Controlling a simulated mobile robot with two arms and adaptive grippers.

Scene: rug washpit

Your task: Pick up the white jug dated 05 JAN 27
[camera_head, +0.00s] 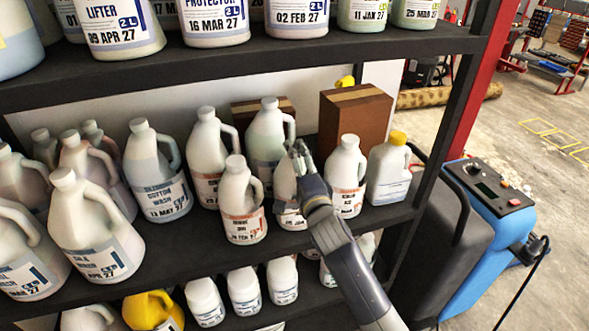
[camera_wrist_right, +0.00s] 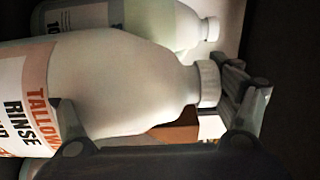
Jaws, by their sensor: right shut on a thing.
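My right gripper (camera_head: 292,183) reaches in from the lower right and is shut on a white jug (camera_head: 284,180) standing among the others on the middle shelf. The gripper hides much of this jug. Its date shows only in part and seems to begin 05 JAN. In the right wrist view a white jug (camera_wrist_right: 120,85) with a white cap lies sideways in the picture, close to the fingers, with a label reading TALLOW RINSE; no date is readable there. I cannot tell whether the held jug is clear of the shelf. My left gripper is not in view.
A white jug dated 14 FEB 27 (camera_head: 238,195) stands close on the left, another (camera_head: 347,170) close on the right. A greenish jug (camera_head: 268,135) and a cardboard box (camera_head: 352,118) are behind. The upper shelf (camera_head: 250,58) runs overhead. A blue machine (camera_head: 490,210) stands at right.

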